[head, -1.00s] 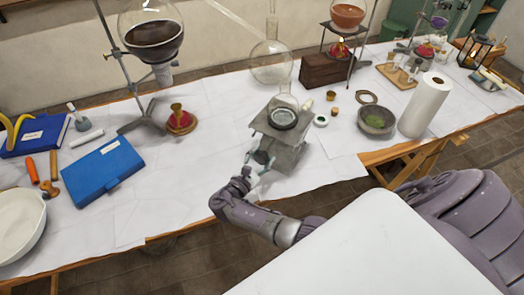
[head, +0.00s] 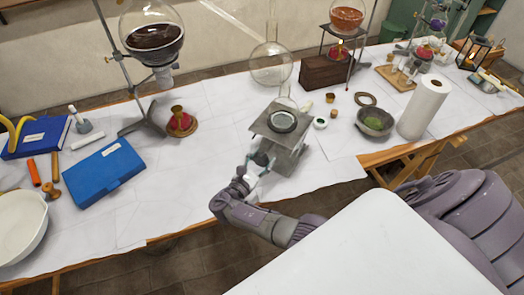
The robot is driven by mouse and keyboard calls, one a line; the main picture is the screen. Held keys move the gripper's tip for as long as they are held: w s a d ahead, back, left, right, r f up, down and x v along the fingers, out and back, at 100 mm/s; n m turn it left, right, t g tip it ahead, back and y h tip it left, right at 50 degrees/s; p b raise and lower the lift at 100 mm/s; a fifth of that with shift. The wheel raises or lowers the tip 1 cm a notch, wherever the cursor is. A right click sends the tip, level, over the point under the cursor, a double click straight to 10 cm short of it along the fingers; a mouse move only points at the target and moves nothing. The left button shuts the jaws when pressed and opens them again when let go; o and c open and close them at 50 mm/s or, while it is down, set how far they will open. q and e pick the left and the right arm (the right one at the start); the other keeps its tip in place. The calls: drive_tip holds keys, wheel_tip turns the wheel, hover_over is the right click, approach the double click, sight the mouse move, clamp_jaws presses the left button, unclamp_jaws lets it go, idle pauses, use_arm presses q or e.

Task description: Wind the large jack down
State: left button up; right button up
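The large jack (head: 284,155) is a grey metal stand with a square top plate (head: 262,126), on the white-covered table near its front edge. A round glass-like piece (head: 282,121) sits on the plate. The plate stands clearly above the base. My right gripper (head: 259,166) is at the jack's front left side, with its fingers at the small knob there. The fingers and knob overlap, so I cannot tell if the fingers are closed on it. My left gripper is out of view.
A round flask (head: 271,66) stands behind the jack. Small cups, a green-filled bowl (head: 374,122) and a paper roll (head: 424,108) are to the right. A blue case (head: 104,172) and a burner (head: 180,122) are to the left. The table left of the jack is clear.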

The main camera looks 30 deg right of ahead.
drive_tip(key=o, duration=0.5)
drive_tip(key=shift+a, duration=0.1)
drive_tip(key=v, duration=1.2)
